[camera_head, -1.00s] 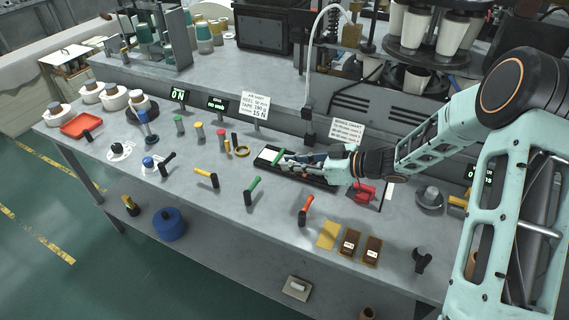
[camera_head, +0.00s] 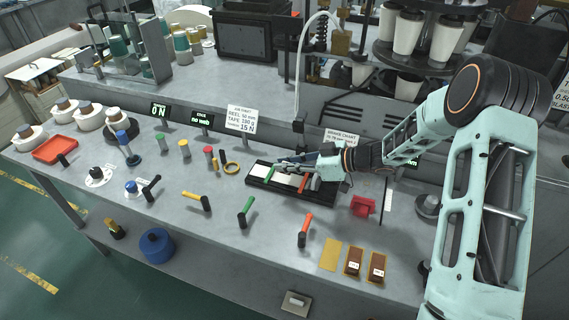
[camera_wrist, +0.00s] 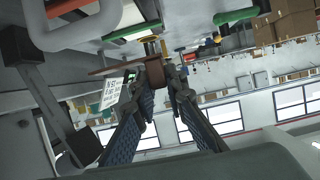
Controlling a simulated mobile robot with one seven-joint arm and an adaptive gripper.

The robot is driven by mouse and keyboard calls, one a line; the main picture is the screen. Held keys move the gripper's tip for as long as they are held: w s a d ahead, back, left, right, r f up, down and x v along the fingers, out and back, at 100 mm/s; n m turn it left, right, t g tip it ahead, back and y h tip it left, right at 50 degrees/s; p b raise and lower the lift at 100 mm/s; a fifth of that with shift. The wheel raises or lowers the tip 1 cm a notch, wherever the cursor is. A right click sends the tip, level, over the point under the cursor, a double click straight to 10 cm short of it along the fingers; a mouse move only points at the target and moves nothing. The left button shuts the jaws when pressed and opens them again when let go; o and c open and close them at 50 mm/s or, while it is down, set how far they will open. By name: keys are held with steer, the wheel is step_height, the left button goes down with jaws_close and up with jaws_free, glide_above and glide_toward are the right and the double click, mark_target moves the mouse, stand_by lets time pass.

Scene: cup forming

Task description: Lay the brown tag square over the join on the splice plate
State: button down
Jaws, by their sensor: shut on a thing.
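The splice plate (camera_head: 262,182) is a dark base with a pale strip, crossed by a green bar (camera_head: 271,174) and an orange-red bar (camera_head: 303,183). My gripper (camera_head: 281,163) reaches over the plate from the right, its fingers near the back edge. In the wrist view my gripper (camera_wrist: 157,76) is shut on the small brown tag (camera_wrist: 155,71), held between the fingertips. The tag is too small or hidden to make out in the head view. The join between the bars is partly hidden by the fingers, and I cannot tell any contact with the plate.
A red tape dispenser-like thing (camera_head: 363,206) stands right of the plate. Green-handled (camera_head: 246,212) and orange-handled (camera_head: 305,229) tools stand in front. Brown blocks (camera_head: 376,267) lie near the front edge. A service chart sign (camera_head: 341,138) stands behind.

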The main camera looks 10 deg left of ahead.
mark_target(285, 186)
steer(key=shift+r, duration=0.1)
steer(key=shift+f+b, duration=1.1)
steer(key=shift+f, duration=1.3)
steer(key=shift+f, duration=0.7)
stand_by(0.7)
steer(key=c, duration=1.4)
jaws_free()
steer(key=shift+r, duration=0.15)
steer(key=shift+r+p, duration=3)
steer(key=shift+r, duration=0.9)
